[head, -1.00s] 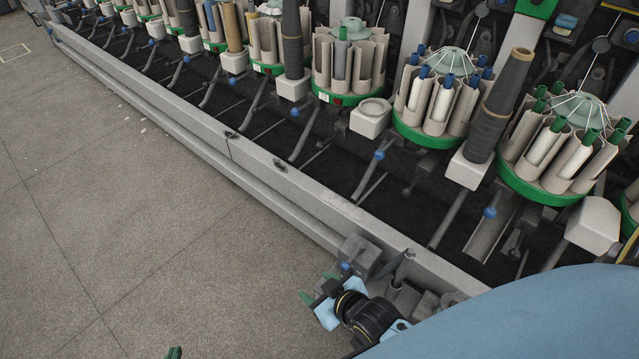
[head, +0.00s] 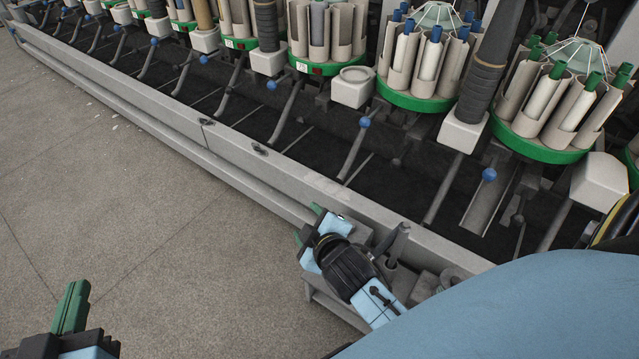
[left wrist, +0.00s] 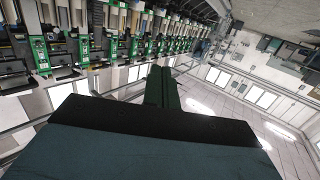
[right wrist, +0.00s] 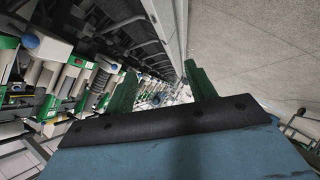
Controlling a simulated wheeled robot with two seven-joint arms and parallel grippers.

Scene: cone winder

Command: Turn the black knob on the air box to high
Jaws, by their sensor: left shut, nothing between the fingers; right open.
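A small grey box (head: 352,232) sits at the machine's front rail, partly hidden behind my right gripper; I cannot tell for sure that it is the air box. No black knob with a readable setting shows in any view. My right gripper (head: 308,224) is beside this box, its green fingers apart and empty. In the right wrist view its fingers (right wrist: 161,90) also stand apart, with the machine row beyond. My left gripper (head: 72,306) is low at the left over the floor, far from the box, shut and empty. Its closed fingers show in the left wrist view (left wrist: 161,88).
The long grey rail (head: 240,152) runs diagonally along the winder. Behind it are green round magazines (head: 420,98) with tubes, a dark cone (head: 484,75) and blue-knobbed levers (head: 364,122). A grey post (head: 398,242) stands right of my right gripper. The floor (head: 130,210) at left is clear.

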